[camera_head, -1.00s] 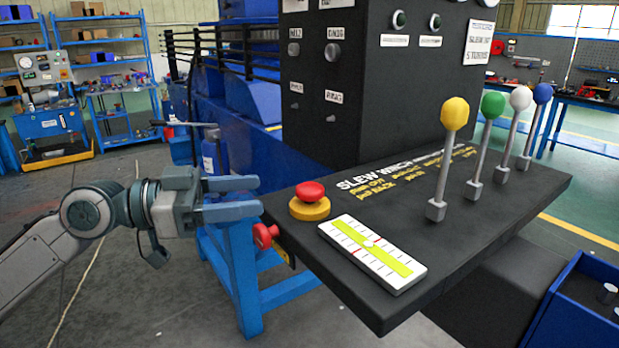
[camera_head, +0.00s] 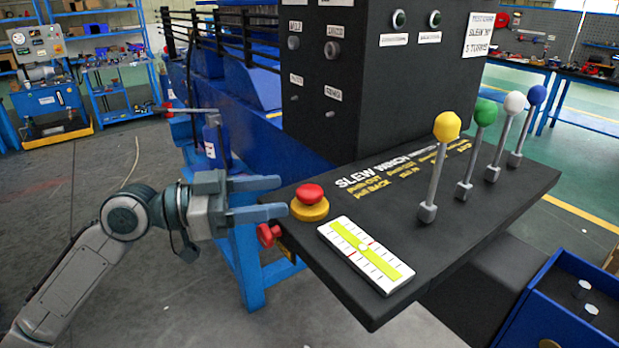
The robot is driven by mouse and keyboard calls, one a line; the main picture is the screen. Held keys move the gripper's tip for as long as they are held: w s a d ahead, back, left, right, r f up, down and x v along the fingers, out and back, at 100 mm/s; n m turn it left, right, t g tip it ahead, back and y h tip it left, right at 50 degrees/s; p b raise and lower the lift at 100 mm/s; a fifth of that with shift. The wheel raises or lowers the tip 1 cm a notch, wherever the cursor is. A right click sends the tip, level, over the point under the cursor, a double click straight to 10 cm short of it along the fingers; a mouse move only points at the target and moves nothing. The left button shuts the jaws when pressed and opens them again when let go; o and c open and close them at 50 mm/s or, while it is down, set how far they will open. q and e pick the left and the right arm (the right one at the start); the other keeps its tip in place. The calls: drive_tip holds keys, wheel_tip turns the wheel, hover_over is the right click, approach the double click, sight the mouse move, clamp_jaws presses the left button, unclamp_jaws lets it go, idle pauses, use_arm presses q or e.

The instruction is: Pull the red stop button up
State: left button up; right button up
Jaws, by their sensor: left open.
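The red stop button (camera_head: 309,193) is a red mushroom cap on a yellow round base, at the left end of the black console top (camera_head: 465,225). My left gripper (camera_head: 284,198) is open, its two blue fingers pointing right. The fingertips are just left of the button, the lower one close to the yellow base. I cannot tell whether they touch it. Nothing is between the fingers. My right gripper is not in view.
A second red knob (camera_head: 268,235) sits on the console's left side, below my fingers. A white level gauge (camera_head: 366,254) lies in front of the button. Levers with yellow (camera_head: 447,126), green (camera_head: 485,113), white and blue balls stand to the right.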

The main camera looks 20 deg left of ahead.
sight(309, 188)
use_arm(q)
drive_tip(key=shift+p+x, duration=0.85)
drive_tip(key=shift+p, duration=0.05)
drive_tip(key=shift+p+x, duration=0.9)
drive_tip(key=shift+x, duration=0.35)
drive_tip(key=shift+p+x, duration=0.6)
drive_tip(key=shift+x, duration=0.75)
